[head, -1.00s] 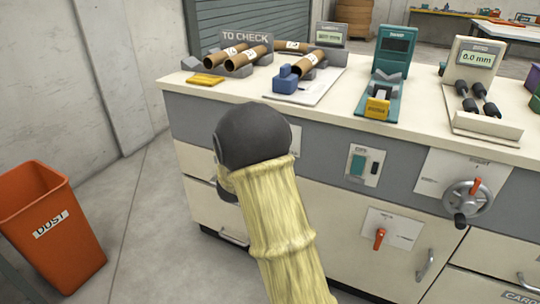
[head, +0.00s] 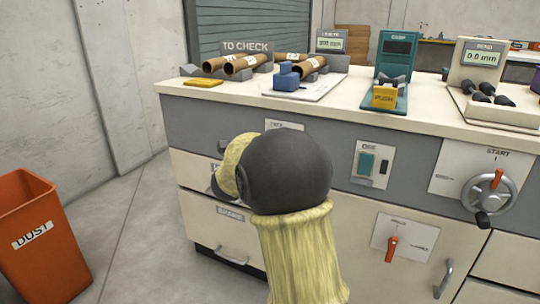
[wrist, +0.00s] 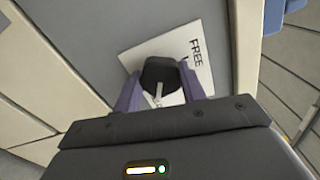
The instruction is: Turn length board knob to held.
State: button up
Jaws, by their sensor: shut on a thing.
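In the wrist view a dark knob (wrist: 161,72) with a pale pointer line sits on a white plate (wrist: 197,47). The word FREE shows on the plate; its other lettering is mostly covered. My gripper (wrist: 162,88) is shut on the knob, with a purple finger on either side. In the head view my arm hides the gripper and the knob; only a strip of the plate (head: 285,125) shows above the arm. The length board (head: 318,90), with a blue block on it, lies on the bench top above.
A switch plate (head: 372,165), a red-handled knob (head: 391,246) and a crank wheel (head: 489,196) are on the bench front to the right. Drawer handles (head: 228,257) stick out below. An orange dust bin (head: 38,240) stands left, with clear floor between.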

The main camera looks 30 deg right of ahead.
jog(key=shift+f+m, duration=0.2)
jog(key=shift+m, duration=0.1)
jog(key=o, duration=0.8)
jog(key=shift+o, duration=0.8)
jog(key=shift+r, duration=0.1)
jog(key=p+v, duration=0.5)
jog(key=v, duration=1.2)
jog(key=shift+s+a, duration=0.2)
